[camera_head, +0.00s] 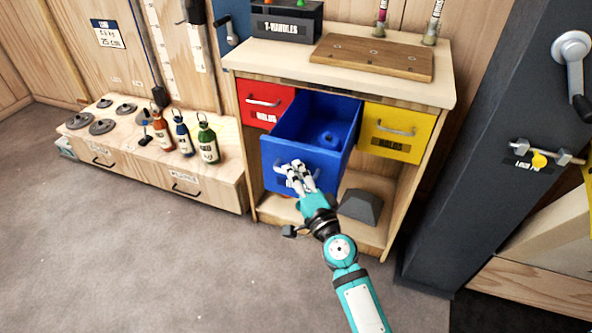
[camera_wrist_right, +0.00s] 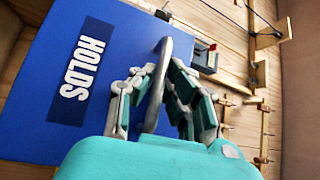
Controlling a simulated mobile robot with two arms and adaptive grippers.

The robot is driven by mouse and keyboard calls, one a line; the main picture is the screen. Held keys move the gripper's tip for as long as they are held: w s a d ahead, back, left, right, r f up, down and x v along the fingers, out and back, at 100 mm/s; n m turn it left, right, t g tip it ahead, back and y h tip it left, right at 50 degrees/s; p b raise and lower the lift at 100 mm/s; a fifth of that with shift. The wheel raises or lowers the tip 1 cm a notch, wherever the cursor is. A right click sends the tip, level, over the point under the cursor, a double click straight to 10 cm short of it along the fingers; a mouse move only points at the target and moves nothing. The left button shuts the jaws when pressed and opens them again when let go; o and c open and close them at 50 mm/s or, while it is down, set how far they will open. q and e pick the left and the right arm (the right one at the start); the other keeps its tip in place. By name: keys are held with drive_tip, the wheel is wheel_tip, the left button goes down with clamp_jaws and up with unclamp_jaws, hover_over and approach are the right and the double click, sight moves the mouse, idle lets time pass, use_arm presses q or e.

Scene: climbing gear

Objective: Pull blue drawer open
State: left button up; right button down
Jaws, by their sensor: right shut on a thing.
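The blue drawer (camera_head: 338,132) stands pulled out from the wooden cabinet, between a red and a yellow drawer. A blue climbing hold (camera_head: 327,138) lies inside it. My right gripper (camera_head: 297,176) is at the drawer's front, with its fingers around the handle. In the right wrist view, the fingers of the gripper (camera_wrist_right: 152,85) are shut on the grey bar handle (camera_wrist_right: 158,85). The blue drawer front (camera_wrist_right: 95,60) shows there with a "HOLDS" label (camera_wrist_right: 82,80). My left gripper is not in view.
The red drawer (camera_head: 265,100) and yellow drawer (camera_head: 395,132) are closed. A dark grey block (camera_head: 361,206) sits on the cabinet's lower shelf. Several bottles (camera_head: 207,142) stand on a low wooden bench at left. A dark post (camera_head: 470,150) rises at right. The grey floor in front is clear.

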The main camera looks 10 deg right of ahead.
drive_tip(key=shift+f, duration=0.25)
drive_tip(key=c, duration=1.4)
unclamp_jaws()
drive_tip(key=shift+d, duration=0.1)
drive_tip(key=shift+r, duration=0.1)
drive_tip(key=v, duration=1.2)
